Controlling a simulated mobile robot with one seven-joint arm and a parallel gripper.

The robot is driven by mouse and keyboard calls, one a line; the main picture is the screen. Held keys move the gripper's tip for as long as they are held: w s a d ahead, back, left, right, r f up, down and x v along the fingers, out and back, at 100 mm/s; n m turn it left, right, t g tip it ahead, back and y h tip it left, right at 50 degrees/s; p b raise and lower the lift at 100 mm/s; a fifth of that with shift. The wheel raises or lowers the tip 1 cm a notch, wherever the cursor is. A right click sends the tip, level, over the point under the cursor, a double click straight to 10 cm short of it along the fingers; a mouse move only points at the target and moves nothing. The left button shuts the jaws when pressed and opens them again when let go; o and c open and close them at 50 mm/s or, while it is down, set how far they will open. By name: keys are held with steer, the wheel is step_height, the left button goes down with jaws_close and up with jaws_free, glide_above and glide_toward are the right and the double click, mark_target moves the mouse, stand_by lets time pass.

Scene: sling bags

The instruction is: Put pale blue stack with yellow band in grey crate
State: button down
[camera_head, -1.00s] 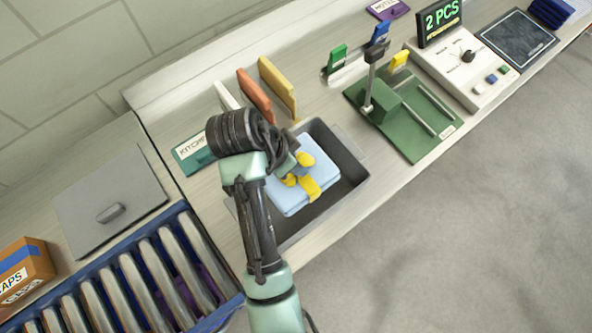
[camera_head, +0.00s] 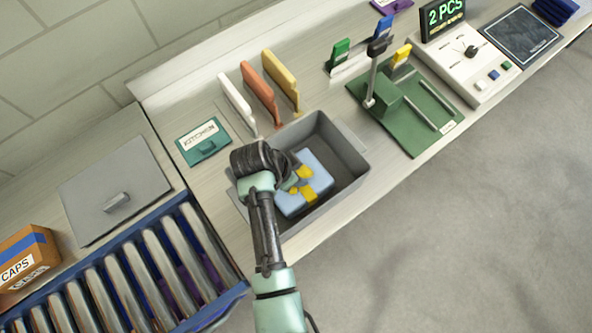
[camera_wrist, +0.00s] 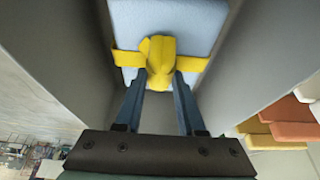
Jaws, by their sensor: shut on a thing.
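The pale blue stack (camera_head: 311,174) with its yellow band (camera_head: 309,192) is inside the grey crate (camera_head: 351,153), toward the crate's left part. It also shows in the wrist view (camera_wrist: 190,18), where the yellow band has a raised knot or tab (camera_wrist: 160,60). My gripper (camera_wrist: 158,84) is shut on that raised part of the band. In the head view my wrist covers part of the stack and the crate's left side. I cannot tell whether the stack touches the crate floor.
A teal KITCHEN sign (camera_head: 203,141) and white, orange and yellow upright dividers (camera_head: 259,92) stand behind the crate. A green fixture (camera_head: 415,112) is to the right. A roller conveyor (camera_head: 150,270) and a grey lidded panel (camera_head: 116,190) are at left.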

steer(key=c, duration=0.5)
jaws_free()
steer(key=b+v, duration=0.1)
steer(key=v, duration=1.1)
steer(key=w+r+n+t+y, duration=0.25)
steer(key=w+r+t, duration=0.45)
steer(key=w+r, duration=0.7)
step_height(320, 180, up, 19)
steer(key=w+n+t, duration=0.1)
steer(key=n+t, duration=0.2)
steer(key=t, duration=0.3)
steer(key=s+d+r+n+t, duration=0.1)
steer(key=s+r+t, duration=0.3)
steer(key=r, duration=0.5)
steer(key=s+d+r+n+t, duration=0.1)
steer(key=s+r+t, duration=0.3)
steer(key=r, duration=0.6)
steer(key=s+d+r+n+t, duration=0.2)
steer(key=s+r, duration=0.4)
steer(key=r, duration=0.4)
steer(key=shift+n+t+y, duration=0.35)
steer(key=shift+n+t, duration=0.3)
steer(key=shift+t, duration=0.25)
